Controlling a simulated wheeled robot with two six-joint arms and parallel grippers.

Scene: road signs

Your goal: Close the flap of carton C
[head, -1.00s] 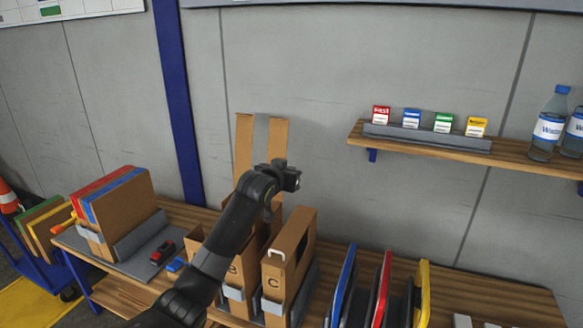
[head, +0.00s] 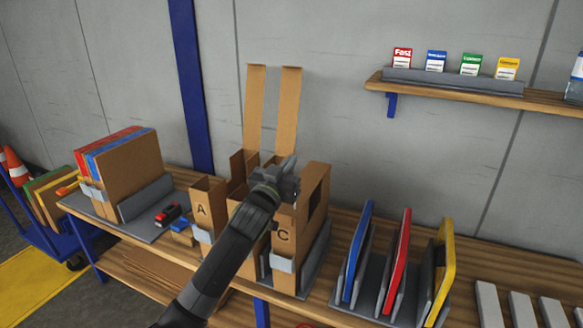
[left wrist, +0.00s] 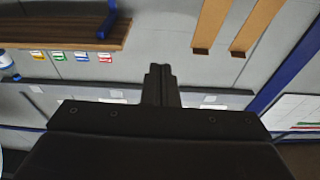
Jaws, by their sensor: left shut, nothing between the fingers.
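Carton C (head: 284,262) is a tall brown box on the bench, marked with its letter. Its top (head: 314,170) appears covered by a brown panel; I cannot tell if the panel lies fully flat. My left gripper (head: 289,166) is shut and empty, at the upper left of carton C, hiding part of its front top. It also shows shut in the left wrist view (left wrist: 160,86). Two brown flaps stand upright behind the cartons, a left flap (head: 254,108) and a right flap (head: 289,110). They seem to belong to the other cartons. My right gripper is out of view.
Carton A (head: 202,212) stands to the left; the carton between is mostly hidden by my arm. Blue (head: 358,250), red (head: 396,262) and yellow (head: 444,270) panels stand in a rack to the right. A wall shelf (head: 440,92) with small boxes is above right.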

